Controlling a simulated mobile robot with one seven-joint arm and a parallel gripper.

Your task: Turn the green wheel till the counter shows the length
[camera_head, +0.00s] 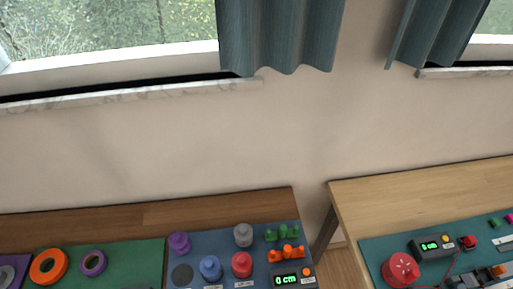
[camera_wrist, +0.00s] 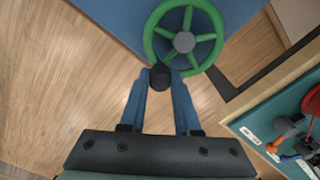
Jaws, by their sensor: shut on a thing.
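The green wheel (camera_wrist: 149,40) is in the wrist view at the top, with several green spokes and a grey hub. It stands in front of a blue panel (camera_wrist: 118,18). A dark knob (camera_wrist: 160,76) sits at the wheel's lower left rim. My gripper (camera_wrist: 160,84) has its two blue fingers closed on this knob. The head view shows a counter (camera_head: 288,280) with green digits that read 0 cm, at the front right of the left table. The wheel and my gripper do not show in the head view.
Beside the counter stand a red spool (camera_head: 242,264), a blue spool (camera_head: 210,267) and orange pegs (camera_head: 286,254). A second table (camera_head: 380,193) at the right carries a red reel (camera_head: 400,270) and another display (camera_head: 430,245). A gap separates the tables. Wood floor (camera_wrist: 60,80) lies below my gripper.

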